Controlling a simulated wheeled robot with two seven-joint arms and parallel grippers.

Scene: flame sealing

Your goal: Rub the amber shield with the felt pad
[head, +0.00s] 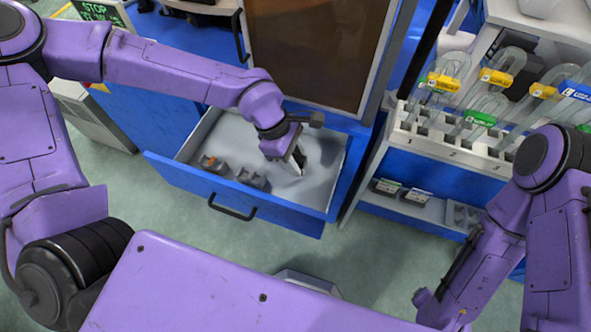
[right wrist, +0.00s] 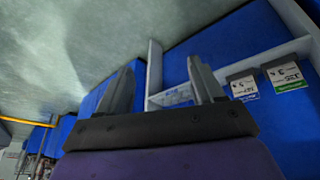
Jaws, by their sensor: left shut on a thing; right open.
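The amber shield (head: 318,45) is a dark brown upright panel in a light frame, above and behind the open drawer at top centre of the head view. My left gripper (head: 296,162) reaches down into the right part of the drawer (head: 330,185). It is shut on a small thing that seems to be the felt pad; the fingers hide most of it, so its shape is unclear. It is below the shield and apart from it. My right gripper (right wrist: 161,88) is open and empty in the right wrist view, with the floor and a blue cabinet beyond its fingers.
Small grey holders (head: 252,178) stand in the drawer's left part. A white rack (head: 440,140) with glass U-tubes and coloured tags stands at right, above a shelf with small labelled boxes (head: 387,187). The floor (head: 200,230) in front of the drawer is clear.

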